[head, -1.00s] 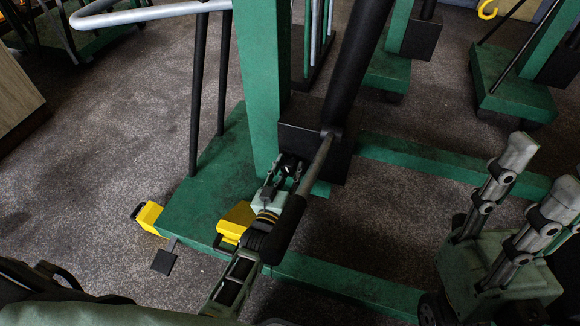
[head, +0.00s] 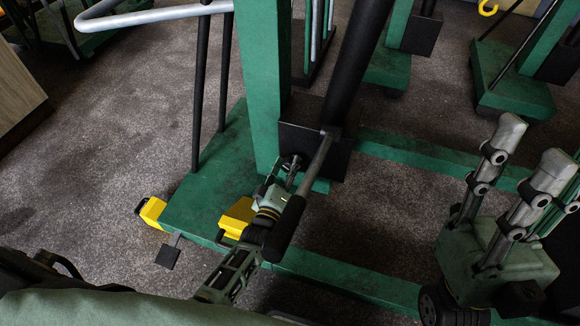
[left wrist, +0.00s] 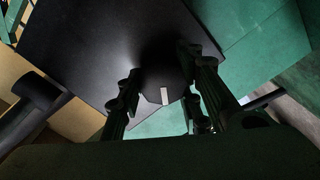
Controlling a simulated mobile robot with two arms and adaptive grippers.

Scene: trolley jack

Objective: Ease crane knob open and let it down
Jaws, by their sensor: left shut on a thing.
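The green crane (head: 258,90) stands before me with a black pump block (head: 335,158) at the foot of its post. My left gripper (head: 289,166) reaches up to this block. In the left wrist view its two fingers (left wrist: 165,92) sit on either side of a round black knob (left wrist: 153,72) with a white mark, below the dark block face. The gripper is shut on the knob. The knob is too small and dark to make out in the head view. My right gripper (head: 532,155) is at the right, fingers upward, wide apart and empty.
A grey pump lever with a black grip (head: 285,230) slants down close over my left gripper. Yellow-fitted parts (head: 238,216) lie beside my left wrist. Green crane legs (head: 340,287) run along the floor. Other green cranes (head: 510,97) stand behind. Open floor lies at the left.

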